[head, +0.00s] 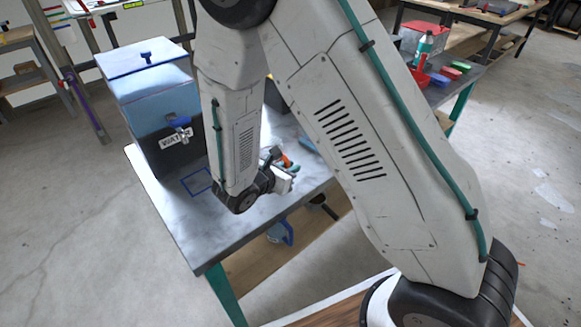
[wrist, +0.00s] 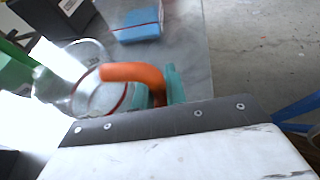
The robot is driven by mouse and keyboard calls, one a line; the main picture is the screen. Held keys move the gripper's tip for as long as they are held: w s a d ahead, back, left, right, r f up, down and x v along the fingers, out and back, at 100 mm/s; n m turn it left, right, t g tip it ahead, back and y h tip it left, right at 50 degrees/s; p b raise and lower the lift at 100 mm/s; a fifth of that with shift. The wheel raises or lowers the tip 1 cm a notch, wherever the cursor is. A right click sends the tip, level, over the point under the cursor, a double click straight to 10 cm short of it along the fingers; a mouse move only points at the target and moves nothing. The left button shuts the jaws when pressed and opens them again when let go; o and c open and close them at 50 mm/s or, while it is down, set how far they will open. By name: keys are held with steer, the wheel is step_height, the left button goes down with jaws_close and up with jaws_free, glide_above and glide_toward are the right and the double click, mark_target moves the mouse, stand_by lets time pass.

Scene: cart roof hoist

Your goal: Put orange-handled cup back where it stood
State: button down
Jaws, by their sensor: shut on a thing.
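The orange-handled cup (wrist: 72,97) is clear and see-through in the wrist view, with an orange handle (wrist: 130,72). My gripper (wrist: 158,88) has teal fingers, shut on the handle. In the head view, my gripper (head: 288,171) is over the grey table, and a bit of orange handle (head: 287,161) shows beside it. My arm hides most of the cup there. I cannot tell whether the cup's base touches the table. A blue square outline (head: 184,186) is marked on the tabletop, left of my gripper and partly behind my arm.
A water dispenser (head: 150,85) with a tap and a "WATER" label stands on the table's left. A blue block with a red band (wrist: 137,26) and a black box (wrist: 68,12) lie beyond the cup. The table's front left (head: 205,235) is clear.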

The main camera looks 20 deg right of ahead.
steer(key=c, duration=1.4)
jaws_free()
steer(key=shift+d+f, duration=0.1)
steer(key=shift+c, duration=0.2)
steer(key=v, duration=1.2)
steer(key=s+d+r+m+g+y, duration=0.4)
steer(key=s+d+r+m+g, duration=0.4)
steer(key=d+r+m, duration=0.55)
steer(key=s+r+m+t+y, duration=0.2)
steer(key=s+r+m+y, duration=0.5)
steer(key=s+m, duration=0.3)
steer(key=s+r, duration=0.1)
steer(key=s, duration=0.2)
steer(key=shift+s+a+t+y, duration=0.2)
steer(key=shift+s+t+y, duration=0.05)
steer(key=shift+t+y, duration=0.05)
